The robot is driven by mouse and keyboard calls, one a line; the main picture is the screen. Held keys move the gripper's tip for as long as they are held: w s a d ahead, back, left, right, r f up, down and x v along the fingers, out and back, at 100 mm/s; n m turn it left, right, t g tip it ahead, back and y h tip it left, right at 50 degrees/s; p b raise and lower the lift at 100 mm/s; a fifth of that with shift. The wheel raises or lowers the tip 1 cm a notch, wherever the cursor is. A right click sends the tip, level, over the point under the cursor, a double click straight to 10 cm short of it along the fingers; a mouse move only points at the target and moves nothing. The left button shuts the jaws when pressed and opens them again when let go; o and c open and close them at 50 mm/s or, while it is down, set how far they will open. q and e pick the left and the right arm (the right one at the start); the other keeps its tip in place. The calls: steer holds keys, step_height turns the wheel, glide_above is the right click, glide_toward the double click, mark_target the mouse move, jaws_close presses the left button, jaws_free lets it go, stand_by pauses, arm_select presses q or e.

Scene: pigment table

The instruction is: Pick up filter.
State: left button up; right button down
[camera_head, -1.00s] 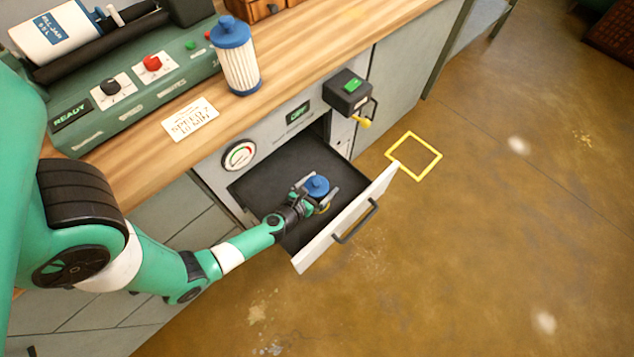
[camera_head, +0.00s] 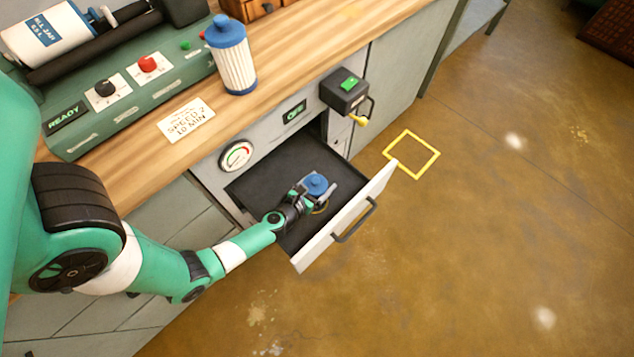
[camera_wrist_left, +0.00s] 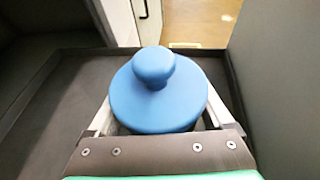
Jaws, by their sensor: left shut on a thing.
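A filter with a blue knobbed cap (camera_head: 315,184) is in the open drawer (camera_head: 262,172). In the left wrist view its round blue cap (camera_wrist_left: 158,95) fills the middle and hides most of the body below. My left gripper (camera_head: 318,190) is shut on this filter, with a finger on each side of it. A second filter (camera_head: 233,60), white and pleated with blue ends, stands upright on the wooden counter, away from the gripper. My right gripper is not in view.
The drawer front (camera_head: 345,220) with its dark handle stands out over the floor. A black box with a green button (camera_head: 345,90) and a yellow-tipped lever sits right of the drawer. A green machine (camera_head: 125,85) stands on the counter. A yellow square (camera_head: 411,154) marks clear floor.

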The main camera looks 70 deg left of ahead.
arm_select(q)
step_height(320, 180, up, 10)
steer(key=p, duration=1)
steer(key=shift+r, duration=0.15)
